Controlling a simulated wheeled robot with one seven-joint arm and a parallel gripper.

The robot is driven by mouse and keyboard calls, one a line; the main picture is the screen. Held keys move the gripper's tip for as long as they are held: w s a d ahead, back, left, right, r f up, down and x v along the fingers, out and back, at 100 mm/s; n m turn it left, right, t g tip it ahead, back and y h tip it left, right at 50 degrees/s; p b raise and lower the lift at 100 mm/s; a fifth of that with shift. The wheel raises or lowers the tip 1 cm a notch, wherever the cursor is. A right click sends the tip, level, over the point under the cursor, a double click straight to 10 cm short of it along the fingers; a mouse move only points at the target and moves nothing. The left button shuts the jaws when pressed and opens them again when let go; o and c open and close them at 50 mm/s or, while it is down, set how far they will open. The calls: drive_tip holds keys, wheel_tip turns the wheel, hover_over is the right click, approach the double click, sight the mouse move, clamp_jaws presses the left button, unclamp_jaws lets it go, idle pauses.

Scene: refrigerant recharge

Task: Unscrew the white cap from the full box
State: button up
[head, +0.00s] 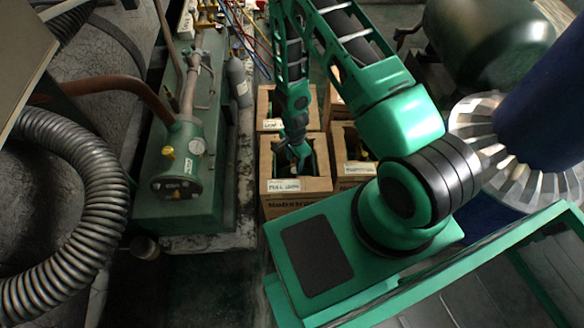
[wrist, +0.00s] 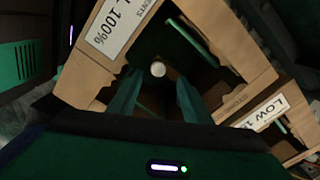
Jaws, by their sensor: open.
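The full box (head: 297,202) is an open cardboard carton at the front left of a group of cartons. Its label ending in "100%" shows in the wrist view, on the carton wall (wrist: 80,80). The white cap (wrist: 158,69) is a small round white disc inside this carton, over a dark green interior. My gripper (head: 300,160) reaches down into the carton's opening. In the wrist view its two green fingers (wrist: 157,92) are apart and empty, with the cap showing just beyond and between their tips. I cannot tell the height gap. The cap is hidden in the head view.
A carton labelled "LOW" (wrist: 270,117) adjoins the full box. More cartons stand behind (head: 272,124) and to the right (head: 355,172). A green machine (head: 180,165) with a gauge and pipes stands left. A ribbed hose (head: 95,165) curves at far left.

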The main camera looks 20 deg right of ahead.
sight(294, 170)
wheel_tip(294, 170, down, 7)
drive_tip(key=shift+r, duration=0.15)
drive_tip(key=shift+s+r, duration=0.1)
drive_tip(key=shift+s, duration=0.1)
drive_tip(key=shift+c, duration=0.7)
drive_tip(key=c, duration=1)
